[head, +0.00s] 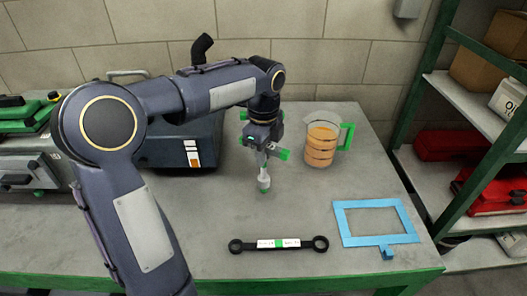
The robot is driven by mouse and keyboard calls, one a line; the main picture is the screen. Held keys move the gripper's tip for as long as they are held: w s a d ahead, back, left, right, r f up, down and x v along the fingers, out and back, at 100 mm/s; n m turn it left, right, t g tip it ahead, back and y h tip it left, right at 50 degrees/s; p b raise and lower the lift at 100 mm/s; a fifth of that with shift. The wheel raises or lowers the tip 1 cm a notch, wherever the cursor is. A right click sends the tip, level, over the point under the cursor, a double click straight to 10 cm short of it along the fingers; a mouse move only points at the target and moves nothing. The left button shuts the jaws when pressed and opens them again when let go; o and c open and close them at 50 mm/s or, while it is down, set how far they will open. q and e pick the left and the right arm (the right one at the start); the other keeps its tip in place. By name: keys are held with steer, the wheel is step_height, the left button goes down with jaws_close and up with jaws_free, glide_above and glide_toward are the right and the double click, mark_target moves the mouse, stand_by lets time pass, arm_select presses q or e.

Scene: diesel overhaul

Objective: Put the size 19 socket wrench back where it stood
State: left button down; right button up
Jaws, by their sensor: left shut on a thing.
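My left gripper (264,145) points down over the middle of the grey bench. It is shut on the socket wrench (264,174), a pale upright shaft with green marks, whose lower end is near the bench top. I cannot tell whether that end touches the bench. The upper part of the wrench is partly hidden by the gripper, and its size marking is too small to read. My right gripper is out of view.
A black double-ring spanner (278,244) lies in front. A blue frame (376,239) lies at the front right. A jug of orange liquid (320,146) stands right of the gripper. A dark case (201,154) stands behind my arm. Green shelving (478,178) stands right.

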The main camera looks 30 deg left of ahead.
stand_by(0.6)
arm_select(q)
steer(key=shift+f+b, duration=0.7)
steer(key=shift+f, duration=0.45)
steer(key=c, duration=0.7)
jaws_free()
steer(key=shift+r, duration=0.1)
step_height(320, 180, up, 9)
steer(key=p, duration=0.9)
